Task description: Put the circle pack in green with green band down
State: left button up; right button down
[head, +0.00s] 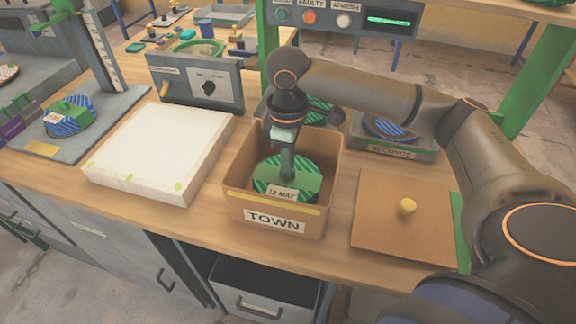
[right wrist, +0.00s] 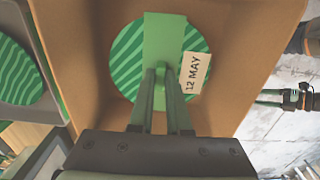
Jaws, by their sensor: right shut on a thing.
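A round green-striped pack (head: 272,172) with a plain green band across its upper face and a "12 MAY" tag is inside the brown box marked TOWN (head: 234,202). The pack (right wrist: 127,62) also shows in the right wrist view, with its band (right wrist: 163,35) facing the camera. My right gripper (head: 287,172) reaches down into the box. Its fingers (right wrist: 168,72) are close together, shut on the pack at the band. Whether the pack touches the box floor is unclear.
Behind are another green-striped pack (head: 320,110) and a SECONDS tray (head: 394,152) with a blue-striped pack. A blue-striped pack (head: 70,117) with green band sits far left.

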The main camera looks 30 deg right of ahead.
jog(key=shift+f, duration=0.35)
jog(key=shift+f+p, duration=0.1)
jog(key=shift+p, duration=0.25)
jog(key=c, duration=0.9)
grip_release()
jog(key=shift+r+b, duration=0.2)
jog(key=shift+b, duration=0.2)
notch_tip(320, 180, up, 12)
jog(key=p, duration=0.2)
jog(key=shift+r+p, duration=0.15)
jog(key=shift+p, duration=0.2)
